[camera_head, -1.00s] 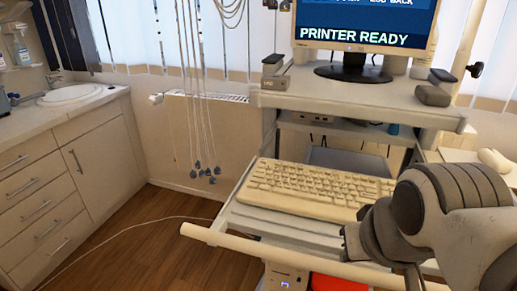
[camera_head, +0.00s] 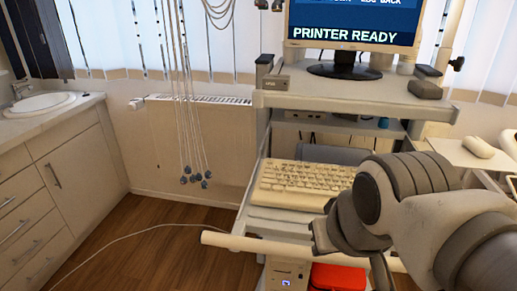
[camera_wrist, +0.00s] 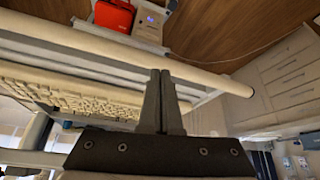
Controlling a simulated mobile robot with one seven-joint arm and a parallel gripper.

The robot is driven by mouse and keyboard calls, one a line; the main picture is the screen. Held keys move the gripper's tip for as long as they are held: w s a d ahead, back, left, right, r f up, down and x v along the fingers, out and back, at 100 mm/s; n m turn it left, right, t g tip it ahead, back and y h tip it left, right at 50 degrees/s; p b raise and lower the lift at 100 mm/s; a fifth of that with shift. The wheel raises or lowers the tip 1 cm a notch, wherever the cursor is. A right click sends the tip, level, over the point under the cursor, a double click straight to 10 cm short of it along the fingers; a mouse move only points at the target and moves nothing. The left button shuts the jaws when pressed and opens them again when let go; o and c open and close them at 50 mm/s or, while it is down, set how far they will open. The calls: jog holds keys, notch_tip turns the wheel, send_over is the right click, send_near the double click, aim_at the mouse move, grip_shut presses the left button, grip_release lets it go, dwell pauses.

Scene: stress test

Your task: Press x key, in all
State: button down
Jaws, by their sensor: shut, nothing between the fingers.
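A beige keyboard (camera_head: 290,187) lies on the pull-out shelf of a trolley in the head view. My arm covers its right end. The keyboard also shows in the wrist view (camera_wrist: 72,97), left of my fingers. The letters are too small to read, so I cannot tell which key is x. My gripper (camera_head: 318,238) is in front of the keyboard's near edge, by the trolley's front bar, partly hidden by my wrist. In the wrist view the gripper (camera_wrist: 160,74) has its two fingers together, with nothing between them. No contact with a key is visible.
A pale bar (camera_head: 250,242) runs along the shelf's front. A monitor (camera_head: 352,25) reading "PRINTER READY" stands on the trolley's upper shelf (camera_head: 330,92). A red box (camera_head: 338,277) is below. Cables (camera_head: 190,110) hang left of the trolley. The wooden floor (camera_head: 150,255) at left is mostly clear.

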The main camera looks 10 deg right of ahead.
jog(key=w+a+r+m+y+p, duration=0.1)
jog(key=p, duration=0.2)
jog(key=w+a+r+m+g+y+p, duration=0.1)
jog(key=r+p, duration=0.1)
jog(key=p, duration=0.1)
jog(key=w+a+r+m+g+y+p, duration=0.1)
jog(key=w+r+p, duration=0.1)
jog(key=p, duration=0.1)
jog(key=shift+r, duration=0.15)
jog(key=w+d+r+m+t+y+p, duration=0.1)
jog(key=w+d+r+m+y+p, duration=0.1)
jog(key=w+m+p, duration=0.4)
jog(key=w+d+r+m+t+y+p, duration=0.1)
jog(key=w+d+r+m+y+p, duration=0.1)
jog(key=w+m+p, duration=0.5)
jog(key=w+p, duration=0.3)
jog(key=p, duration=0.4)
jog(key=shift+r, duration=0.2)
jog(key=shift+f, duration=0.1)
jog(key=b, duration=0.5)
send_over(292, 184)
jog(key=d, duration=0.1)
notch_tip(292, 184, down, 7)
jog(key=shift+d, duration=0.1)
jog(key=shift+f+b, duration=0.8)
jog(key=shift+b, duration=0.3)
